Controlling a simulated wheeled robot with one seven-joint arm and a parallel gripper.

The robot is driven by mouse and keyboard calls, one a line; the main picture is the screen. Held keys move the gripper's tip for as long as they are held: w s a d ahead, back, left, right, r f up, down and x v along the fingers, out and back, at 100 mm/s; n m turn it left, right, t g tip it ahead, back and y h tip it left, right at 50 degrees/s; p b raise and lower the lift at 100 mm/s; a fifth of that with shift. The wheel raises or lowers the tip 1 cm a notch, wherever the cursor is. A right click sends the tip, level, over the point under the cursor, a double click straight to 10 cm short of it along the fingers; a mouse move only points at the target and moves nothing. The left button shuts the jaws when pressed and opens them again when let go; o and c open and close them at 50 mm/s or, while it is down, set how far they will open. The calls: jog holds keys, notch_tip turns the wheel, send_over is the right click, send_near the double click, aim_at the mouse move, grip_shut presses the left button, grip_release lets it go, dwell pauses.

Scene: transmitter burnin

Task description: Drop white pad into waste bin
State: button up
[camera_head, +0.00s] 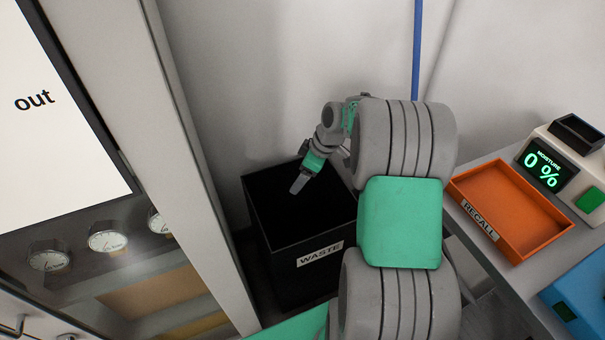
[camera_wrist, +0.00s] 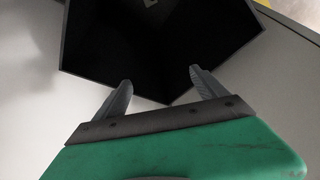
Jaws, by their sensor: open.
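The waste bin (camera_head: 290,272) is a black open-topped box with a white "WASTE" label, standing on the floor left of my arm in the head view. My gripper (camera_head: 299,184) is over the bin's opening, its fingers pointing down toward it. In the wrist view my gripper (camera_wrist: 160,85) has its two grey fingers spread apart with nothing between them. The bin's dark opening (camera_wrist: 150,45) lies beyond the fingertips. No white pad can be made out in either view; the inside of the bin is too dark to see into.
An orange "RECALL" tray (camera_head: 515,207) sits on the grey bench at right, beside a moisture meter (camera_head: 548,165) reading 0 %. A blue device (camera_head: 583,300) is at the bench's front. A cabinet with gauges (camera_head: 108,237) stands left of the bin; a wall is behind it.

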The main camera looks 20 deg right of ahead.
jog(key=shift+r, duration=0.1)
jog(key=p+v, duration=0.1)
jog(key=v, duration=0.6)
jog(key=shift+r, duration=0.3)
jog(key=shift+s+d, duration=0.1)
